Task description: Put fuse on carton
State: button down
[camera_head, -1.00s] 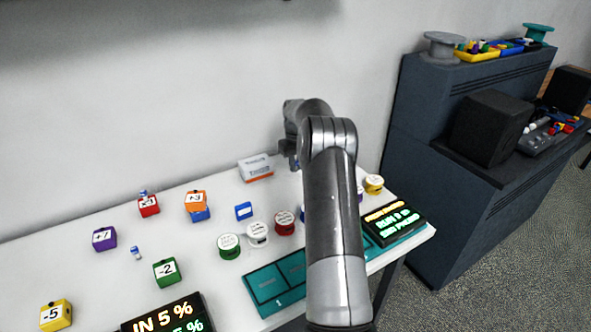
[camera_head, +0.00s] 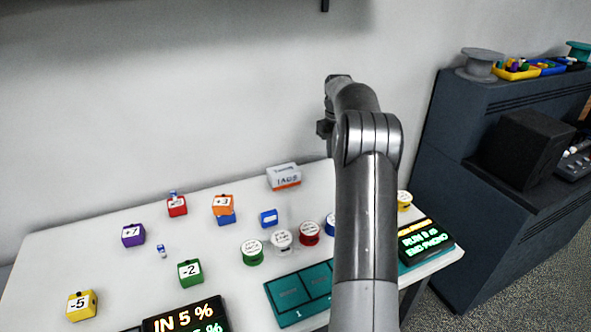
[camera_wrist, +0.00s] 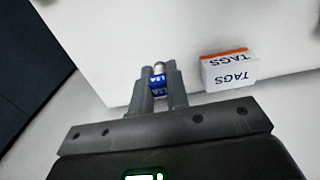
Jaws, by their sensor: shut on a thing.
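The carton (camera_head: 284,178) is a small white box with an orange band, marked TAGS, at the back of the white table. It also shows in the wrist view (camera_wrist: 229,74), right of my fingers. My gripper (camera_wrist: 158,86) is shut on a small blue fuse (camera_wrist: 158,85) with a silvery cap and white lettering. The fuse sits between the fingertips, apart from the carton. In the head view my gripper (camera_head: 325,128) is above the table's back edge, up and right of the carton; the held fuse cannot be made out there.
Another small fuse (camera_head: 161,250) stands on the table, and one (camera_head: 173,194) shows by the red cube (camera_head: 177,206). Several coloured cubes and spools stand nearer, with a teal tray (camera_head: 285,311) in front. The wall is close behind. The table around the carton looks clear.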

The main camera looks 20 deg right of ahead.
jog(key=w+a+r, duration=0.2)
jog(key=w+a, duration=0.2)
jog(key=a, duration=0.1)
send_over(283, 170)
notch_tip(283, 170, down, 6)
jog(key=shift+d+f, duration=0.1)
jog(key=shift+f, duration=2.15)
jog(key=shift+f, duration=0.15)
jog(key=c, duration=1.4)
grip_release()
jog(key=shift+c, duration=0.2)
jog(key=shift+o, duration=0.2)
